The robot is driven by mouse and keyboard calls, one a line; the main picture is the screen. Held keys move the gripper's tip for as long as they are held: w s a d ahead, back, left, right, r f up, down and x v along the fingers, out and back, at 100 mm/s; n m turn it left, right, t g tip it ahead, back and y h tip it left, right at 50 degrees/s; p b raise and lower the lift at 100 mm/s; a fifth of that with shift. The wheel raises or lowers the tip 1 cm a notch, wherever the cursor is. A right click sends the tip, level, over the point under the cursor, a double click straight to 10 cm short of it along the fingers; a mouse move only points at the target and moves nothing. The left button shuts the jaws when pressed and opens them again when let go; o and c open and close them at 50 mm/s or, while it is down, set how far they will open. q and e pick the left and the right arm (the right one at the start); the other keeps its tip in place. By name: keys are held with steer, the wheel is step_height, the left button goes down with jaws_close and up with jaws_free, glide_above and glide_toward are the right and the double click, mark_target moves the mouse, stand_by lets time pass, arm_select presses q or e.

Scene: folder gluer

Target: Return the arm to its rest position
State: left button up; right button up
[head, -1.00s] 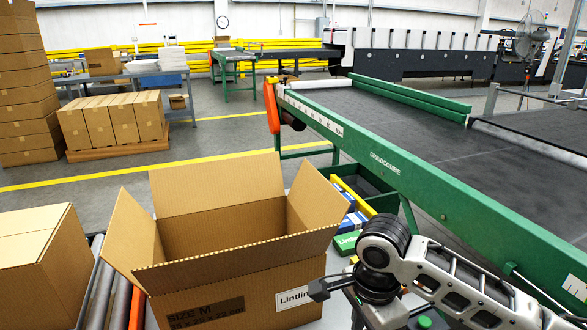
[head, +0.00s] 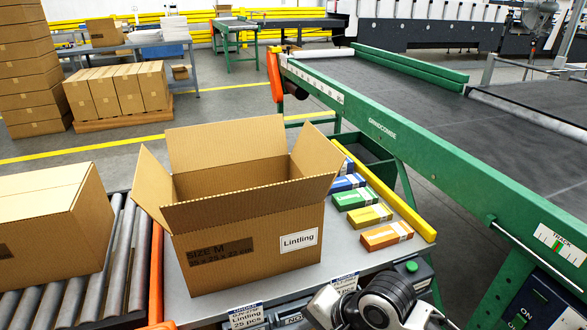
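Part of my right arm (head: 388,298) shows at the bottom edge in the head view, a black joint with silver links, in front of the grey table. Its gripper fingers are not visible. My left arm and gripper are out of view. An open cardboard box (head: 245,240) marked "SIZE M" and "Lintling" stands upright on the table with its flaps up. My visible arm part is apart from the box, to its lower right. The box floor is hidden by its front wall.
Blue, green, yellow and orange packs (head: 386,236) lie right of the box on the grey table (head: 340,262). A yellow rail (head: 400,205) edges the table. A roller conveyor (head: 110,275) with a closed carton (head: 50,225) is at left. The green-framed machine (head: 430,150) runs along the right.

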steer(key=s+d+f+n+t+h+p, duration=0.1)
steer(key=s+d+f+n+t+h, duration=0.1)
steer(key=s+d+n+t, duration=0.6)
steer(key=shift+s+d+f+n+p, duration=0.35)
steer(key=shift+s+d+n, duration=0.3)
steer(key=shift+d, duration=0.55)
